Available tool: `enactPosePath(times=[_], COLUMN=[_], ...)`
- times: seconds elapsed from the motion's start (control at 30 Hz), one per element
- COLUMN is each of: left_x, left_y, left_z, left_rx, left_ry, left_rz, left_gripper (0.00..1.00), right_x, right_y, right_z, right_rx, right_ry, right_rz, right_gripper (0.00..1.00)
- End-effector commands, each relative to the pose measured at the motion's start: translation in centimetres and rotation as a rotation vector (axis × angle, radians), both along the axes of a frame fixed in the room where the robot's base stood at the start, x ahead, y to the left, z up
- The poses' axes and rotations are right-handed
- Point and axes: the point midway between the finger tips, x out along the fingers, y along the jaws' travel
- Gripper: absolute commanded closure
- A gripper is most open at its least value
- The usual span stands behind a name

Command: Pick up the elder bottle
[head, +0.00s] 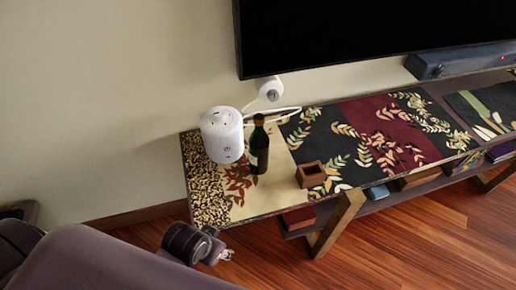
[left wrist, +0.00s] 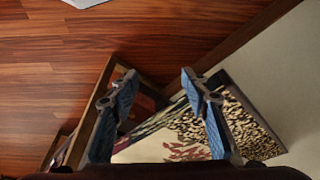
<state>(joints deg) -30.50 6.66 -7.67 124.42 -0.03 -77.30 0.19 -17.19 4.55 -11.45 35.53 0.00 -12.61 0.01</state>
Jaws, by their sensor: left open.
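The elder bottle (head: 259,150) is a dark bottle standing upright on the patterned shelf top (head: 285,205), right beside a white cylinder in the head view. My left gripper (head: 222,250) is in front of the shelf's near left end, below and left of the bottle and apart from it. In the left wrist view my left gripper (left wrist: 160,78) has its two blue fingers spread with nothing between them. That view shows floor and the shelf's end, and I cannot make out the bottle there. My right gripper is not in view.
The white cylinder (head: 221,135) stands close left of the bottle, with a white round device (head: 270,91) and cable behind. A small open wooden box (head: 310,174) is to the right. A dark screen (head: 380,30) hangs above. Wood floor (head: 420,245) in front is clear.

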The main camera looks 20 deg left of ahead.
Motion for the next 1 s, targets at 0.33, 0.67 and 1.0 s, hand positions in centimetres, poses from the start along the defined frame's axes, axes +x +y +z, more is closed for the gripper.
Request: enactPosePath(times=[0.33, 0.67, 1.0], left_x=[4.7, 16.8, 24.0], left_y=[1.1, 2.0, 1.2], left_z=[4.8, 8.9, 16.3], left_rx=[0.011, -0.054, -0.273], left_ry=[-0.18, -0.621, -1.005], left_rz=[0.009, -0.03, -0.204], left_gripper=[0.58, 0.58, 0.58], right_x=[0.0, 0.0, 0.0], right_y=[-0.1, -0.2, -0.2], right_z=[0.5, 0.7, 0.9], right_rx=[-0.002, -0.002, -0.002], right_ry=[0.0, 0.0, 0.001], right_rz=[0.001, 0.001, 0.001], right_gripper=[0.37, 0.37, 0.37])
